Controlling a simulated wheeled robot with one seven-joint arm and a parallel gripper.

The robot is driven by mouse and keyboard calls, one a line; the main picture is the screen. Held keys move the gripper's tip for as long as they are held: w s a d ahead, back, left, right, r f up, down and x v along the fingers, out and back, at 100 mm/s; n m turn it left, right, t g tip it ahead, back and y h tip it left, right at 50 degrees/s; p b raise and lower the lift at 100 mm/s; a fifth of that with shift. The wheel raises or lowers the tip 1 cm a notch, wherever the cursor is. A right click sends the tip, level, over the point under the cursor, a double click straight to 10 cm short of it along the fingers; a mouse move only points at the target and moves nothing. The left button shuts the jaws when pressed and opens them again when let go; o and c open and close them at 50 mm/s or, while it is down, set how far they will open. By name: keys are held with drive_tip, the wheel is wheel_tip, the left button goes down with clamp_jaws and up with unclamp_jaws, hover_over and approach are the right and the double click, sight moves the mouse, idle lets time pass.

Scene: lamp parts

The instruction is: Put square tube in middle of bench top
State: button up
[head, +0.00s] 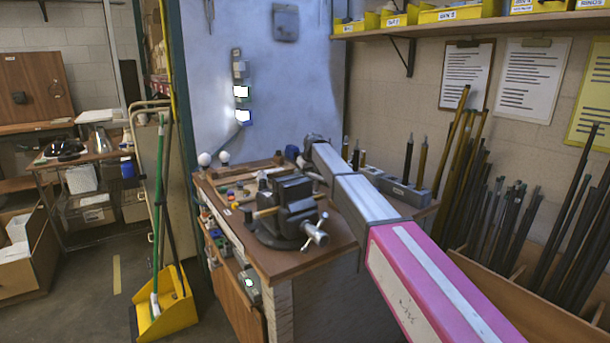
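The wooden bench top (335,228) is in the middle of the head view, with a dark vise (287,212) near its front. No single square tube can be told apart with certainty. Several upright tubes (421,162) stand in a grey block at the back right of the bench, and their cross-section is too small to tell. My arm reaches from the lower right over the bench's right side. Its far end is at the back of the bench, and my gripper's fingers do not show.
Long dark rods (570,235) and brass-coloured rods (452,140) stand in a wooden bin at the right. Small parts and tools (240,190) lie along the bench's left and back. A yellow dustpan (166,305) and green-handled broom stand on the floor at the left.

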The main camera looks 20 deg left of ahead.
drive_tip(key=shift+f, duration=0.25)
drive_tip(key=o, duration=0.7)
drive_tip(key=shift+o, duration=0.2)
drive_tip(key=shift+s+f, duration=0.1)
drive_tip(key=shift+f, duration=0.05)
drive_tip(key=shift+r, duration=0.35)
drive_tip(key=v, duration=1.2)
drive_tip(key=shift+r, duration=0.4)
